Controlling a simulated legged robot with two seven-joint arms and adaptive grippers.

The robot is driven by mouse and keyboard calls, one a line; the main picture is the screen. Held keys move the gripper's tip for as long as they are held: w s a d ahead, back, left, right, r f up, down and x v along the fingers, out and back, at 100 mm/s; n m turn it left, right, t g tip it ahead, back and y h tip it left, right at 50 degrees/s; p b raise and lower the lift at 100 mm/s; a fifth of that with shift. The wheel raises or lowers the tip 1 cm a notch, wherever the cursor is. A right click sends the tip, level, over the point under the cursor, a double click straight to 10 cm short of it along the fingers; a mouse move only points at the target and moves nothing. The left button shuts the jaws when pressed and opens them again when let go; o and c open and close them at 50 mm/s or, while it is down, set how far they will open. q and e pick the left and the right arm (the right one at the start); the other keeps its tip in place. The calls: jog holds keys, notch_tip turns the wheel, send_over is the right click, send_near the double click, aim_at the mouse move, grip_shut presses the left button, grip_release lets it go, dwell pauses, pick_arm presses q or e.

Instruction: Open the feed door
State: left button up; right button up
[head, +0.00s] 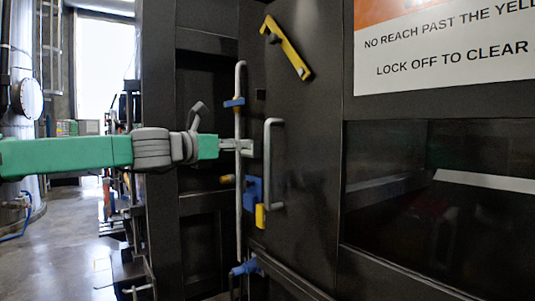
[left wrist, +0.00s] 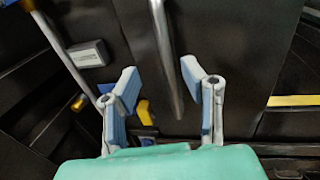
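The dark feed door (head: 305,150) fills the middle of the head view; I cannot tell if it is ajar. A grey bar handle (head: 270,165) stands upright on it and also shows in the left wrist view (left wrist: 167,55). My left gripper (head: 243,147) reaches in level with the handle's upper half, close to it. In the left wrist view my left gripper (left wrist: 160,80) is open, its blue-padded fingers apart, with the handle showing beyond and between them. Contact is not visible. My right gripper is not in view.
A tall grey rod (head: 239,90) with blue fittings stands left of the handle. A yellow lever (head: 287,48) sits above on the door. A blue block (head: 253,190) and a yellow piece (head: 260,217) lie near the handle's foot. Open floor (head: 70,240) shows at left.

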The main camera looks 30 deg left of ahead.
pick_arm(q)
jog(key=w+d, duration=0.2)
jog(key=w, duration=0.8)
jog(key=shift+w, duration=0.25)
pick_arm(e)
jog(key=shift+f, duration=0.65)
pick_arm(q)
jog(key=shift+d+r, duration=0.1)
jog(key=shift+d, duration=0.1)
jog(key=shift+d, duration=0.1)
grip_shut()
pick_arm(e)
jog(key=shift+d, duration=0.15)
